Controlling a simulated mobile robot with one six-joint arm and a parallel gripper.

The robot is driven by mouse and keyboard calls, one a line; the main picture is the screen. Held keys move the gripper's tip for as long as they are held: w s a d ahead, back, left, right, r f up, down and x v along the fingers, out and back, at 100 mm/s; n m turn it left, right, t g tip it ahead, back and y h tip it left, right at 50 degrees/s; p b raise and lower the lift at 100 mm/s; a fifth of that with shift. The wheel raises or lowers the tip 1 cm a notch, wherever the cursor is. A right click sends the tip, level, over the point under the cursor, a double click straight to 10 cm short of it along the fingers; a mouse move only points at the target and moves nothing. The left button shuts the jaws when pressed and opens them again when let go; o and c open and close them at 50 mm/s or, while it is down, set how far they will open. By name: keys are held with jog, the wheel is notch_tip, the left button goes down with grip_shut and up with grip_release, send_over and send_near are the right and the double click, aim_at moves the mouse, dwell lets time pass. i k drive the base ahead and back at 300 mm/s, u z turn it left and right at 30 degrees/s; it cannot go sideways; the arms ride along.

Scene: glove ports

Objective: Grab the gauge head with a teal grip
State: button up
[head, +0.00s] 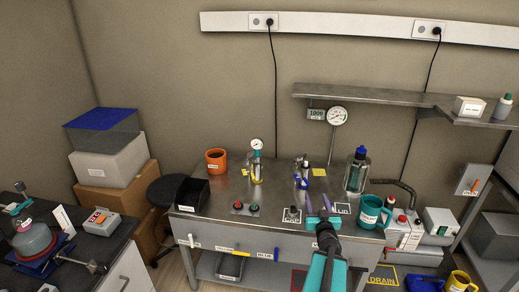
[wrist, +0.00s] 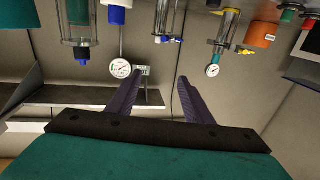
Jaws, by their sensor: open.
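The gauge head (head: 257,144) has a round white dial above a teal grip and stands upright on a holder with yellow parts, left of centre on the steel bench. It also shows in the upside-down wrist view, where the gauge head (wrist: 213,70) hangs right of my fingers, with its teal part next to the dial. My gripper (head: 318,206) is over the bench's front right part, to the right of the gauge head and apart from it. In the wrist view its two purple fingers (wrist: 160,80) are spread with nothing between them.
A holder with blue parts (head: 302,182) stands between gauge head and gripper. A glass vessel (head: 356,174) and a teal mug (head: 370,211) stand to the right. An orange mug (head: 216,160) and black bin (head: 191,193) are left.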

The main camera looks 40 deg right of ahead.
aim_at(257, 144)
jog(key=i, duration=1.3)
jog(key=u, duration=0.05)
